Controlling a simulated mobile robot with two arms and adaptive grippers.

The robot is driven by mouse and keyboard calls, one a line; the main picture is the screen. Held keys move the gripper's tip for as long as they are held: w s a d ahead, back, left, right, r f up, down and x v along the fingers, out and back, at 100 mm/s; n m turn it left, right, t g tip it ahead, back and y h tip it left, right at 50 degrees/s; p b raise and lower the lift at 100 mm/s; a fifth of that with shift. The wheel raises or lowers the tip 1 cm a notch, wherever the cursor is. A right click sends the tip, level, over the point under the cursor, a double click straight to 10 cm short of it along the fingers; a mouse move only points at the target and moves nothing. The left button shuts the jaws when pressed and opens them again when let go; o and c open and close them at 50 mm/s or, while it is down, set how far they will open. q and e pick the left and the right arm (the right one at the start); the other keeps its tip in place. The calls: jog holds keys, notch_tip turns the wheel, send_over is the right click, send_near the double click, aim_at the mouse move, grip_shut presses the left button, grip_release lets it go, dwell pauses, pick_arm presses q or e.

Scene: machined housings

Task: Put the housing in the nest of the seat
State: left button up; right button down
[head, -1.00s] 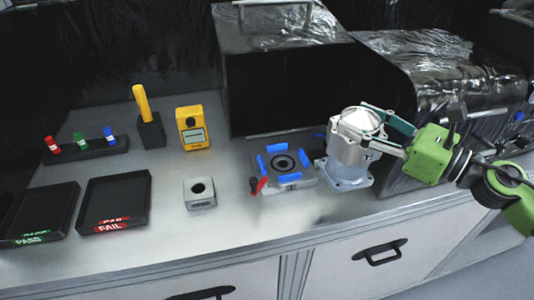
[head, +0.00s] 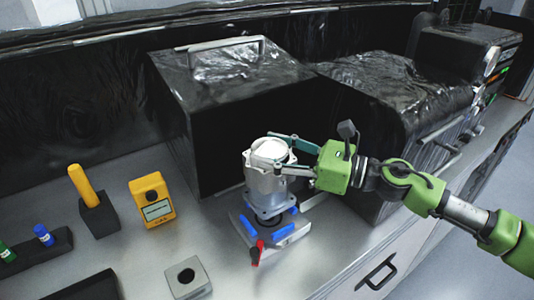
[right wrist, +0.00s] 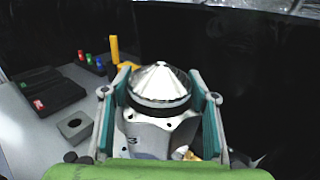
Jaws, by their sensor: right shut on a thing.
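The housing (head: 266,185) is a grey metal body with a domed bright top and a flange at its foot. My right gripper (head: 279,153) is shut on its upper part from the right. In the right wrist view the housing (right wrist: 160,125) stands between the two fingers (right wrist: 160,88). The seat (head: 291,238) is a grey plate with blue blocks and a red-handled clamp (head: 257,252). The housing is upright over the seat and hides its nest. I cannot tell whether its foot touches the seat. My left gripper is not in view.
A small grey block with a hole (head: 187,278) lies in front left of the seat. A yellow meter (head: 152,200) and a yellow-handled tool in a black holder (head: 97,212) stand to the left. Black-covered boxes (head: 245,75) stand close behind. Bare bench lies between meter and seat.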

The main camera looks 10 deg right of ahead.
jog(key=shift+f, duration=0.4)
jog(key=shift+w+a+f, duration=0.1)
jog(key=shift+a+f, duration=0.1)
jog(key=shift+f, duration=0.55)
jog(key=shift+f+p, duration=0.4)
jog(key=shift+f, duration=1.4)
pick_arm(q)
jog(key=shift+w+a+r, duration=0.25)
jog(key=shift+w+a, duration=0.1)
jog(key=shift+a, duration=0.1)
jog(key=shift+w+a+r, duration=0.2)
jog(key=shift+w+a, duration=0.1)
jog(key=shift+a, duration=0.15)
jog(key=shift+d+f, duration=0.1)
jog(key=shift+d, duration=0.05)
pick_arm(e)
jog(key=c, duration=0.8)
grip_release()
jog(key=shift+f, duration=0.3)
jog(key=shift+c, duration=0.2)
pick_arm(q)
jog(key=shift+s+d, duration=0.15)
pick_arm(e)
jog(key=shift+r, duration=0.1)
